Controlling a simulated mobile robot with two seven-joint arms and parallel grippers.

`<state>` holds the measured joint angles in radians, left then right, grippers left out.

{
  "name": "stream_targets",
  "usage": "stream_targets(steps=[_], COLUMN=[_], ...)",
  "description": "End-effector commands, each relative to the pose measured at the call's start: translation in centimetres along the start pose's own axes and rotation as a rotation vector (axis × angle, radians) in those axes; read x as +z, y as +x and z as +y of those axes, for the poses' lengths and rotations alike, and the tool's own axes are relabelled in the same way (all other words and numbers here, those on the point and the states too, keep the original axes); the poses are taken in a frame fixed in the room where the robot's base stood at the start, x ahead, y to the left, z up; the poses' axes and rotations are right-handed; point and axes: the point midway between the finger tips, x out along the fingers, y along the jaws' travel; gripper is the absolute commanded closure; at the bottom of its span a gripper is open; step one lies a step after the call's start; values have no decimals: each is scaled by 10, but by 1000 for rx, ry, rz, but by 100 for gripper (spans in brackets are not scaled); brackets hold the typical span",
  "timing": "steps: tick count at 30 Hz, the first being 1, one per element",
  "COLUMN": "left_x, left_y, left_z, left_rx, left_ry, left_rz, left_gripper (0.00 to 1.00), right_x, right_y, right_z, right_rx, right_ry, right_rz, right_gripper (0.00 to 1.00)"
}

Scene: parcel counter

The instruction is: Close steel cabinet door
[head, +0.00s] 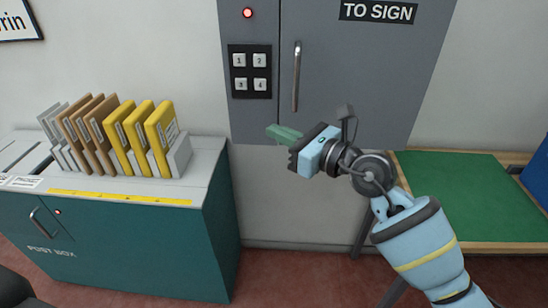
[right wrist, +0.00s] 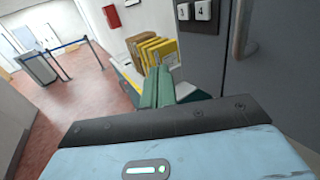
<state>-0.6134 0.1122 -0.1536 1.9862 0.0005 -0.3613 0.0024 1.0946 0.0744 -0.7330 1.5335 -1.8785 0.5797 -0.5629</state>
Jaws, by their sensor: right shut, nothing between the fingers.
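The grey steel cabinet (head: 252,120) hangs on the wall, with a numbered keypad (head: 249,72) and a lit red lamp (head: 247,13) on its left part. Its door (head: 370,80) has an upright bar handle (head: 296,75) near its left edge. I cannot tell whether the door stands slightly ajar. My right gripper (head: 284,133) is shut and empty, below the handle near the cabinet's lower edge. In the right wrist view its green fingers (right wrist: 158,88) are together, with the keypad (right wrist: 195,10) and part of the handle (right wrist: 240,30) beyond. My left gripper is not in view.
A teal post box counter (head: 130,250) with yellow and brown parcels (head: 125,135) stands at the left. A green-topped table (head: 470,195) is at the right. A barrier belt (right wrist: 68,44) stands on the open red floor in the right wrist view.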

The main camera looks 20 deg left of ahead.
Motion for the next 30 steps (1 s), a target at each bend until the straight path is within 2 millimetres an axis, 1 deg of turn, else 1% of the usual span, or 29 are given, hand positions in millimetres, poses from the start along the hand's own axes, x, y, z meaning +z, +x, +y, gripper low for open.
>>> stream_targets(steps=[1,6,9,12,18,26,29,30], left_x=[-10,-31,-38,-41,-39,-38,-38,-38], left_y=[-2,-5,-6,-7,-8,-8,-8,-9], left_z=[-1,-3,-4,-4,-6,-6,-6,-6], left_rx=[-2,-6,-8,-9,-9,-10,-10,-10], left_ry=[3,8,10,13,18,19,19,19], left_rz=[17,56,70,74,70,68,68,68], left_gripper=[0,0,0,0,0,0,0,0], right_x=[6,6,5,4,2,1,-3,-6], right_y=[-7,-23,-31,-36,-41,-41,-44,-46], right_z=[8,34,46,54,61,61,63,65], right_rx=[-1,-1,-2,-2,-2,-2,1,4], right_ry=[-9,-7,-6,-5,-1,2,52,100], right_rz=[-2,-2,-3,-2,0,0,-18,-33], right_gripper=[100,100,100,100,100,100,100,100])
